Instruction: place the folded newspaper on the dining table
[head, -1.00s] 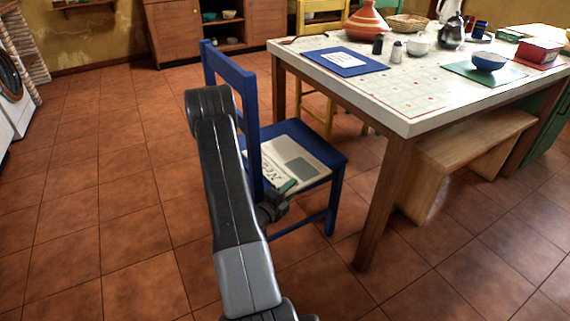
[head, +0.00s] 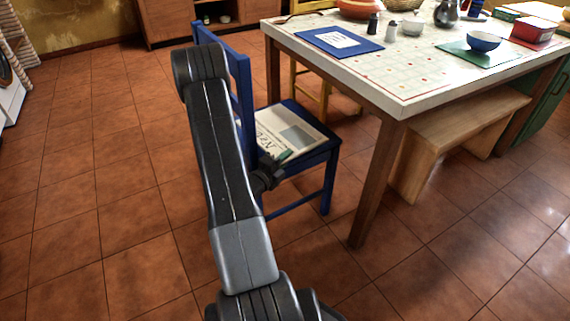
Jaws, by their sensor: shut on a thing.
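The folded newspaper (head: 296,134), pale with a grey picture block and large dark letters, is on the seat of the blue chair (head: 328,150). My gripper (head: 282,158) is at the newspaper's near edge and shut on it; my arm and the chair's back partly hide the newspaper's left side. I cannot tell whether the newspaper is lifted off the seat. The dining table (head: 408,92), with a white patterned top and brown legs, stands to the right of the chair, higher than the seat.
The near left tabletop is clear. A wooden bench (head: 455,125) stands beneath.

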